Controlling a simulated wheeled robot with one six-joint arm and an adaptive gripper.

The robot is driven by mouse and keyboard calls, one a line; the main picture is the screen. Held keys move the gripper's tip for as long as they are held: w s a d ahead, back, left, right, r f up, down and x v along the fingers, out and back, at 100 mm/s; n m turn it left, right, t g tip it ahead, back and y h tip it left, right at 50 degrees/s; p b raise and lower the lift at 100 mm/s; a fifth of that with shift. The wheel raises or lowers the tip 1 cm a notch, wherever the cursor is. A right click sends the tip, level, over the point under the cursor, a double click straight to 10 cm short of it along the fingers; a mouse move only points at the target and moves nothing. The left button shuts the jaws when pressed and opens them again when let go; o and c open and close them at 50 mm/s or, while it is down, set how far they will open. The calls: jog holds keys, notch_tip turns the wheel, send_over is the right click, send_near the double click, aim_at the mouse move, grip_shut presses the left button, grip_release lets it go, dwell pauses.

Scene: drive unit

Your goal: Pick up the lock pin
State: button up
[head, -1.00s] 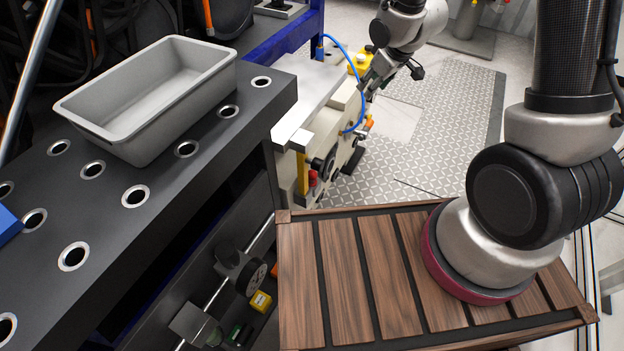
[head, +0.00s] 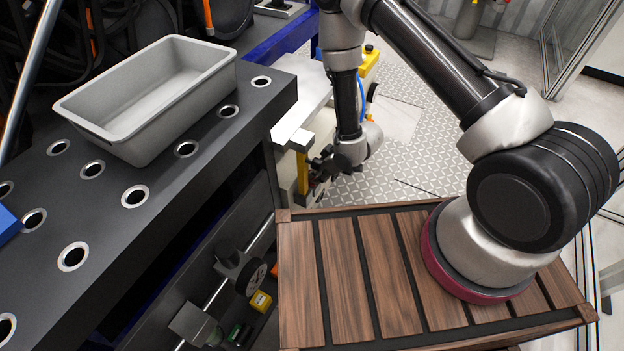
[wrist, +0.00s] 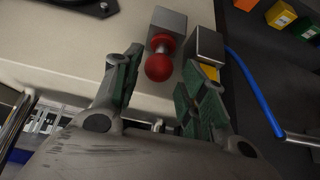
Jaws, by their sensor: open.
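The lock pin (wrist: 158,67) appears as a red round knob on a red collar, set against a small grey block in the wrist view. My gripper (wrist: 161,62) is open, with its green-padded fingers on either side of the knob in the picture. Gaps show between the knob and both fingers, and how deep the knob sits between them is hard to tell. In the head view my gripper (head: 318,178) is at the near end of the cream drive unit (head: 289,174) and hides the pin there.
A second metal block (wrist: 207,46) stands close beside the right finger, with a blue hose (wrist: 252,85) beyond it. In the head view a grey bin (head: 150,95) stands on the dark perforated bench (head: 105,250) at left. My slatted wooden deck lies below the arm.

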jog(key=shift+x, duration=1.45)
jog(key=c, duration=0.9)
jog(key=shift+w+r, duration=0.1)
jog(key=shift+r, duration=0.4)
notch_tip(320, 180, up, 2)
jog(key=shift+r, duration=0.15)
jog(key=shift+s+d+r, duration=0.15)
jog(key=shift+s+d, duration=0.25)
jog(key=shift+d, duration=0.1)
jog(key=shift+s+d+r, duration=0.45)
jog(key=shift+s+d, duration=1.1)
jog(key=shift+d, duration=0.75)
jog(key=shift+s+d+r, duration=0.4)
jog(key=shift+s+d, duration=1.15)
jog(key=shift+d, duration=0.8)
jog(key=shift+s+d+r, duration=0.45)
jog(key=shift+s+d, duration=1.1)
jog(key=shift+d, duration=0.75)
